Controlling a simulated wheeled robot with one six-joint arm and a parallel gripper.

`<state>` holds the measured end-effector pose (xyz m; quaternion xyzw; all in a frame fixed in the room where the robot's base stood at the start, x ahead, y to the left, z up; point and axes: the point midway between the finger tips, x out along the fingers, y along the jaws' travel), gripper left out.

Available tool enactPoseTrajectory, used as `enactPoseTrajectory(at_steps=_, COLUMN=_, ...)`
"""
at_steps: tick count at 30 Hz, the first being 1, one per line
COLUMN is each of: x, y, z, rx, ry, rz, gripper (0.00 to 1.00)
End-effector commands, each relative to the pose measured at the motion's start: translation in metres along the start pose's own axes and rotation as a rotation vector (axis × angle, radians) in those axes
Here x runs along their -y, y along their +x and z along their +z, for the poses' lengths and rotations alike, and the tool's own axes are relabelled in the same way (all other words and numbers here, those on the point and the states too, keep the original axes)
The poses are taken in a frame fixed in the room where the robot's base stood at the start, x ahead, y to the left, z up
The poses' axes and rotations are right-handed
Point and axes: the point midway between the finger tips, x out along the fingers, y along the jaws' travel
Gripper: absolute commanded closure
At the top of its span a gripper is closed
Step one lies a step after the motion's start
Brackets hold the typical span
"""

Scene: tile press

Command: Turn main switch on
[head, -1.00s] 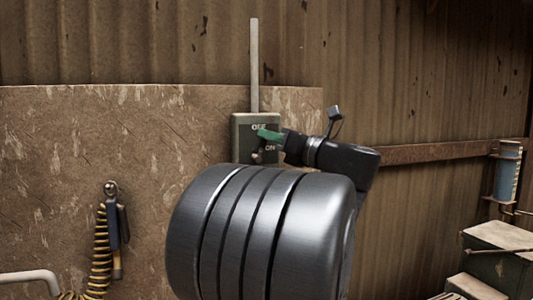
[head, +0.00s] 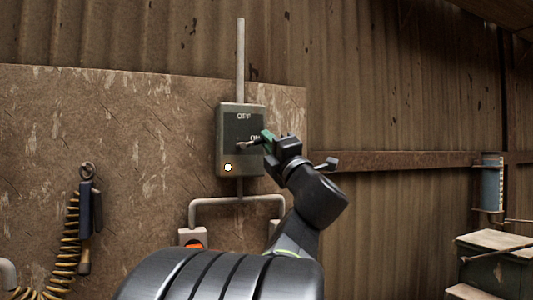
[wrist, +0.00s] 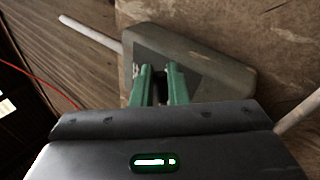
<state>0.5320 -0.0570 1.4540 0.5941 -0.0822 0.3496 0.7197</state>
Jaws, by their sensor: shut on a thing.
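The main switch is a grey-green box (head: 222,125) on the wall board, marked OFF at the top and ON at the right. Its short lever (head: 244,147) points right, towards the ON mark. A small lamp (head: 228,167) at the box's lower left is lit pale yellow. My gripper (head: 266,138) is at the right side of the box, with its green fingers shut on the lever's end. In the wrist view the box (wrist: 205,62) lies behind the two fingers (wrist: 161,72), which have a dark part between them. The fingers partly cover the ON mark.
A grey conduit (head: 240,60) rises from the box. Pipes below lead to small boxes, one with an orange-red part (head: 194,243). A tool on a coiled yellow-black hose (head: 74,240) hangs at left. A bench (head: 495,240) stands at lower right.

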Motion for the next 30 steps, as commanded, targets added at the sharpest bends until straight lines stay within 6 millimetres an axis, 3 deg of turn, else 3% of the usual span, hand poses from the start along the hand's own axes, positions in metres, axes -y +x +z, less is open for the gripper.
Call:
enactPoseTrajectory(at_steps=12, x=0.0134, y=-0.0092, z=-0.0055, rx=0.135, ry=0.203, rz=0.001, gripper=1.00)
enactPoseTrajectory(at_steps=30, x=0.0154, y=-0.0099, z=-0.0053, rx=0.168, ry=0.250, rz=-0.002, gripper=1.00)
